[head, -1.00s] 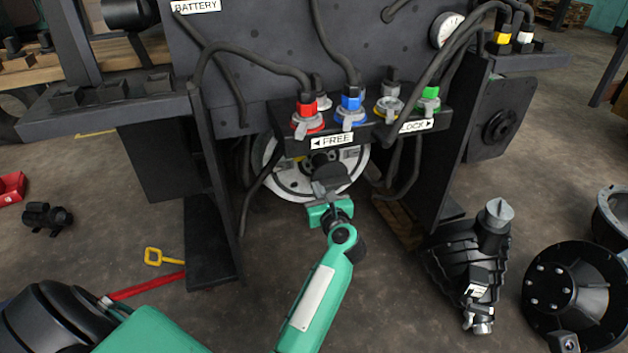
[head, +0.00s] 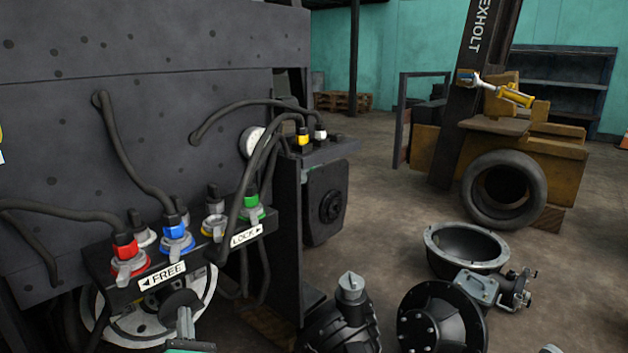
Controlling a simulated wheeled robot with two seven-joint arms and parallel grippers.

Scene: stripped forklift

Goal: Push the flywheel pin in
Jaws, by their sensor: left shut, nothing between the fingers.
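The flywheel (head: 125,329) is a pale metal disc low under the dark valve panel, partly cut off by the bottom edge of the head view. My left gripper (head: 184,318) is in front of its right part, shut and empty, with only its tip end and a bit of green body showing. A dark rounded part sits right at the fingertips; I cannot tell whether they touch it. I cannot make out the flywheel pin; the gripper and panel cover part of the disc. My right gripper is not in view.
Red (head: 125,248), blue (head: 175,231) and green (head: 251,201) couplings with hoses sit above the FREE (head: 163,276) and LOCK (head: 245,236) labels. A dark upright plate (head: 288,240) stands right of the flywheel. A black bell-shaped housing (head: 440,318) and other parts lie on the floor at right.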

